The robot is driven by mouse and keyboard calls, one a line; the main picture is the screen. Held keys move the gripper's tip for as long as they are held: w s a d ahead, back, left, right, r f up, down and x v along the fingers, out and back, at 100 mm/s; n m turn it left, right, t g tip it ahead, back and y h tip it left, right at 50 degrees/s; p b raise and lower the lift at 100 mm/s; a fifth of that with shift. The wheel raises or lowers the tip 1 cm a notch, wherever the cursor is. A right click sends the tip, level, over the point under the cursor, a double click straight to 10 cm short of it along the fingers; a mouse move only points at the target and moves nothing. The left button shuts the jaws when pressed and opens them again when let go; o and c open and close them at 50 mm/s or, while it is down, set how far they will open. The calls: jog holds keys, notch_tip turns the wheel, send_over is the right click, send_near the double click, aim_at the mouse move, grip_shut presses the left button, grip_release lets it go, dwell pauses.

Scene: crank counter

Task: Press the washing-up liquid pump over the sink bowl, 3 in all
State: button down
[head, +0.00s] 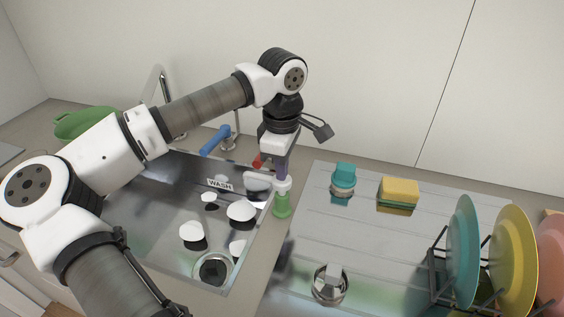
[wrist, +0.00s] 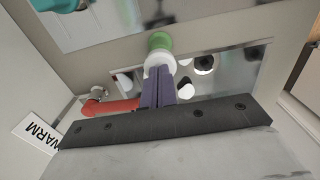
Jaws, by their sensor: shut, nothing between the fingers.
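The washing-up liquid bottle is green (head: 281,207) with a white pump top (head: 282,186). It stands upright on the strip between the sink bowl (head: 140,215) and the draining board. My gripper (head: 281,176) points down with its fingers shut and empty, right over the pump top. In the wrist view the purple fingertips (wrist: 158,72) overlap the white pump (wrist: 159,59), with the green bottle (wrist: 159,41) beyond. I cannot tell whether they touch it. The bowl holds several white foam patches (head: 241,210) and a round drain (head: 212,269).
A blue lever (head: 214,140) and a red lever (wrist: 110,107) are close to my wrist, behind the bowl. On the draining board (head: 300,245) are a teal-topped brush (head: 344,174), a sponge (head: 399,191), a metal cup (head: 329,287) and a plate rack (head: 440,275). A green colander-like bowl (head: 88,122) stands far left.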

notch_tip(320, 180, down, 2)
jog(key=b, duration=0.2)
jog(key=shift+b, duration=0.35)
jog(key=shift+s, duration=0.1)
